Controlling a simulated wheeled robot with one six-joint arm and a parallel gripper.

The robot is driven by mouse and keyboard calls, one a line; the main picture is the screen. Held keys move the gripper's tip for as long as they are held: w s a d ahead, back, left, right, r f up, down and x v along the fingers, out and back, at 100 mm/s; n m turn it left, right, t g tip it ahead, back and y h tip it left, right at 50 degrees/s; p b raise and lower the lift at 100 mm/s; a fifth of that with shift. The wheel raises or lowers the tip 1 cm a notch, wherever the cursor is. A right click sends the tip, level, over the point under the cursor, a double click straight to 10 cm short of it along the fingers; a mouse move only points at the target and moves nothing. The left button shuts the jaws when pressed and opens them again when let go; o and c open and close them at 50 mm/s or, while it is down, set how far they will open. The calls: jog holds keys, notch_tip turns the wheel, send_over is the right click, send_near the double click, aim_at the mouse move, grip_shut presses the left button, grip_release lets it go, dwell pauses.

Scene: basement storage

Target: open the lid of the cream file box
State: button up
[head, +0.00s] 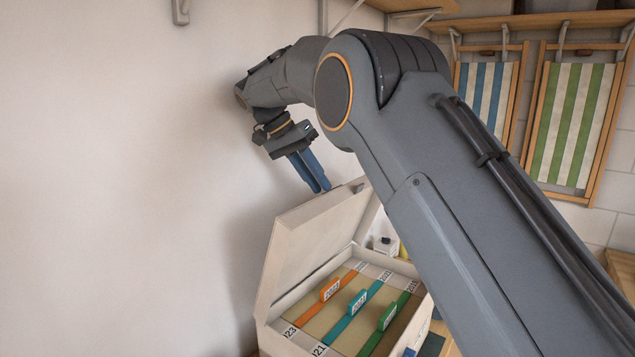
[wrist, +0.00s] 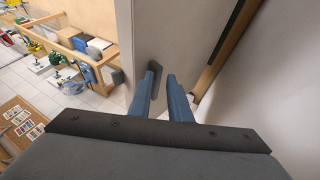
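The cream file box (head: 418,305) stands at the lower middle of the head view. Its lid (head: 312,240) is raised and tilted back, so the coloured folder tabs inside show. A small grey catch (head: 358,187) sits on the lid's upper edge. My gripper (head: 323,188) has its blue fingers close together with nothing visible between them, at the lid's upper edge left of the catch. I cannot tell whether they touch the lid. In the wrist view, my fingers (wrist: 164,78) point along the pale lid panel (wrist: 178,35), with a dark catch (wrist: 157,80) by the left fingertip.
A white wall (head: 120,170) is close on the left and behind the lid. Folded striped chairs (head: 570,122) hang at the back right. A small white object (head: 386,245) stands behind the box. The wrist view shows a wooden rack (wrist: 72,42) and tiled floor.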

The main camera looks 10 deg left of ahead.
jog(key=shift+r, duration=0.15)
notch_tip(320, 180, up, 10)
jog(key=b, duration=0.2)
dwell(0.4)
